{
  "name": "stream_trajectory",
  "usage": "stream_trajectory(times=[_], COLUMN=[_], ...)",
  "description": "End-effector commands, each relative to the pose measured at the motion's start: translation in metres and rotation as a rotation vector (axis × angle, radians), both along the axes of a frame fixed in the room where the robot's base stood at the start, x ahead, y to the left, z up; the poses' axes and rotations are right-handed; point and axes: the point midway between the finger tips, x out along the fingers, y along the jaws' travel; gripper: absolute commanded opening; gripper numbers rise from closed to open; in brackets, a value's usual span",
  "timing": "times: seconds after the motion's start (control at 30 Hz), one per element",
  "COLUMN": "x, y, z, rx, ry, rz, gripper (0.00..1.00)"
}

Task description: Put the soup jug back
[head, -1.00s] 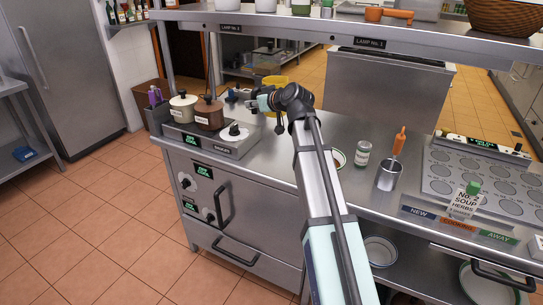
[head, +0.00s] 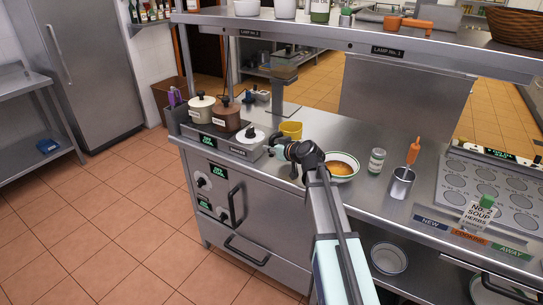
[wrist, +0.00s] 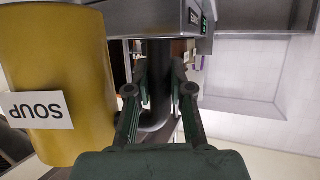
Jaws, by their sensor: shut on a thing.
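The soup jug (head: 291,130) is yellow and shows just behind my gripper in the head view, above the counter near the row of pots. In the wrist view the jug (wrist: 55,60) fills the left side, with a white SOUP label appearing upside down. My gripper (wrist: 158,88) is shut on the dark handle beside the jug's body. In the head view my gripper (head: 277,148) partly covers the jug's lower part. I cannot tell whether the jug's base touches the counter.
A warmer unit (head: 215,143) to the left holds a cream pot (head: 201,108), a brown pot (head: 226,117) and a white lid (head: 252,135). A soup bowl (head: 355,160), a labelled tin (head: 376,161) and a metal cup (head: 401,185) stand to the right. A shelf (head: 350,37) spans above.

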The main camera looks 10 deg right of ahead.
Motion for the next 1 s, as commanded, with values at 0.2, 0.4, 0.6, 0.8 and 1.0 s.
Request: stream_trajectory(times=[0.2,0.4,0.6,0.8,1.0], x=[0.000,0.000,0.000,0.000,0.000], y=[0.000,0.000,0.000,0.000,0.000], z=[-0.011,-0.034,-0.039,-0.041,-0.042], rx=[0.002,0.002,0.001,0.001,0.001], ry=[0.001,0.001,-0.002,-0.002,0.000], rz=[-0.001,-0.001,-0.001,-0.001,0.000], gripper=[0.00,0.00,0.00,0.00,0.46])
